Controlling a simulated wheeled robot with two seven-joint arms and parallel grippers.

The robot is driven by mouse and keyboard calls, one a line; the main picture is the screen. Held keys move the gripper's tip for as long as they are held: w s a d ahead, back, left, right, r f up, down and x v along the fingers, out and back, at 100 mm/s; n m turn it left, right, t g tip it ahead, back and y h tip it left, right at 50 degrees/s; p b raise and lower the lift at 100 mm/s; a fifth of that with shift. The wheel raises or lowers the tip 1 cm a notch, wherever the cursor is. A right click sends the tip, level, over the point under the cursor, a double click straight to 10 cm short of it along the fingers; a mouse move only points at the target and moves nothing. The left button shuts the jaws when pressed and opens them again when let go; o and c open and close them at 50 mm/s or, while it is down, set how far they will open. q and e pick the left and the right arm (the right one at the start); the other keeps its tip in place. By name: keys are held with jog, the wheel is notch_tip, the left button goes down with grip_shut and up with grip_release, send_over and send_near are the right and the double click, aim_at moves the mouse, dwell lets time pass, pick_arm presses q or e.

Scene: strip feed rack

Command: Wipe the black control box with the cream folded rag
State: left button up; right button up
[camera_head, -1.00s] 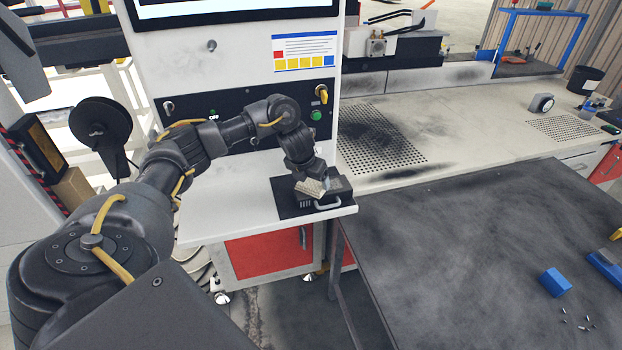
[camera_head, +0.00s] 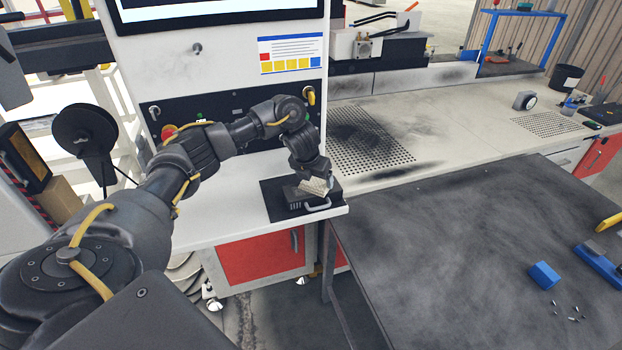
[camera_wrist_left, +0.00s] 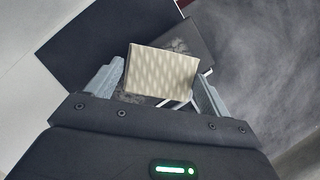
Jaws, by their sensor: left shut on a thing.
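The black control box (camera_head: 295,196) sits on a dark mat (camera_head: 273,205) at the front right corner of the white shelf, with a light handle on its front. My left gripper (camera_head: 314,183) is just over the box, shut on the cream folded rag (camera_head: 317,188). In the left wrist view the rag (camera_wrist_left: 162,74) lies between the two fingers (camera_wrist_left: 160,88), tilted, over the box top (camera_wrist_left: 188,40). The rag hides part of the box, and I cannot tell for certain whether it touches it. My right gripper is not in view.
A white cabinet with a screen (camera_head: 215,8) and a black switch panel (camera_head: 235,108) rises behind the arm. A dark table (camera_head: 450,240) to the right holds a blue block (camera_head: 544,275) and several small metal parts. A perforated bench (camera_head: 440,115) lies behind it.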

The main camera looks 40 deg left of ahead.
aim_at(302, 184)
pick_arm(q)
jog(key=shift+d+f, duration=0.1)
jog(key=shift+d, duration=0.05)
jog(key=shift+w+d, duration=0.3)
jog(key=shift+w, duration=0.25)
jog(key=shift+w+d, duration=0.3)
jog(key=shift+w, duration=0.2)
jog(key=shift+s+a, duration=0.25)
jog(key=shift+s, duration=0.1)
jog(key=s+a, duration=0.1)
jog(key=s+a+p, duration=0.1)
jog(key=shift+s+r, duration=0.2)
jog(key=shift+s, duration=0.15)
jog(key=shift+s+a, duration=0.1)
jog(key=shift+s, duration=0.05)
jog(key=shift+s+a+f, duration=0.15)
jog(key=shift+s+a, duration=0.5)
jog(key=shift+s, duration=0.35)
jog(key=shift+w+d, duration=0.65)
jog(key=shift+w, duration=0.3)
jog(key=shift+w+d, duration=0.65)
jog(key=shift+w, duration=0.3)
